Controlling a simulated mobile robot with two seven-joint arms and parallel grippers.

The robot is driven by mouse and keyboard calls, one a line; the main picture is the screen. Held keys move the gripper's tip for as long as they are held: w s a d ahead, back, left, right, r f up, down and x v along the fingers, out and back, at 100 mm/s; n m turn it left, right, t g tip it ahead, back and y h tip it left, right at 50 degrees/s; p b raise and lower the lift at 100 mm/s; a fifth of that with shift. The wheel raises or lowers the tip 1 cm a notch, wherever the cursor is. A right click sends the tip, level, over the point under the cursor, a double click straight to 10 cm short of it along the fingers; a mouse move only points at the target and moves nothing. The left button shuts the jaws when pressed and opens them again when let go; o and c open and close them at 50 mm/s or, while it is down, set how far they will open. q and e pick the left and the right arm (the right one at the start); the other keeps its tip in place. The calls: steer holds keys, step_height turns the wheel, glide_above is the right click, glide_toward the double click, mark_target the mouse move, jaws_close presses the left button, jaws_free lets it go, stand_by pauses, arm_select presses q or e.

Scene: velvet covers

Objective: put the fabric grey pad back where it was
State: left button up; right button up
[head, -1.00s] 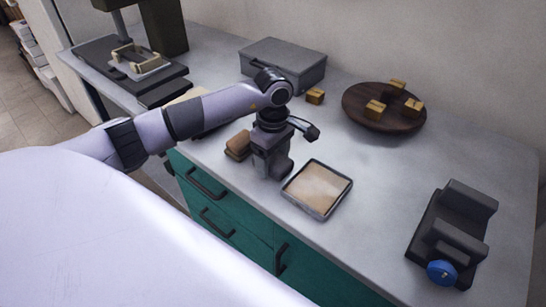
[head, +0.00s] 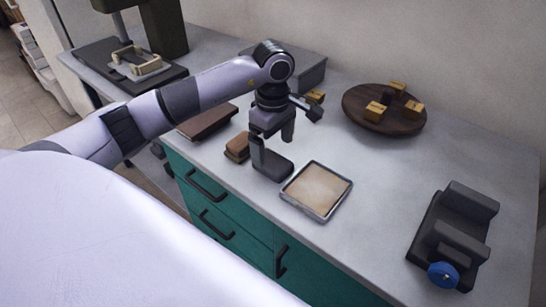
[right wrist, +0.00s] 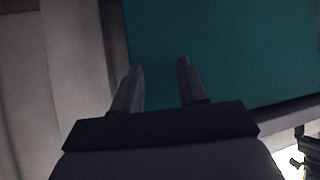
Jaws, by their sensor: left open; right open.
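A dark grey pad (head: 276,169) lies flat on the counter, left of the shallow tray, in the head view. I take it to be the fabric grey pad; its fabric is too small to make out. My left gripper (head: 273,145) is open just above it, pointing down, one finger in front hiding part of the pad. I cannot tell whether that finger touches it. My right gripper (right wrist: 159,66) shows only in the right wrist view, open and empty, before a teal surface.
The shallow tray (head: 287,194) has a beige inside. Small brown pads (head: 237,147) and a flat brown case (head: 207,122) lie to the left. A round wooden board (head: 354,101) holds several blocks. A grey box (head: 312,74) stands behind my arm; a dark fixture with a blue knob (head: 442,274) is at right.

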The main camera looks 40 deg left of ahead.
mark_target(273, 160)
arm_select(q)
step_height(273, 160, up, 7)
stand_by(0.3)
steer(key=shift+f, duration=0.15)
stand_by(0.3)
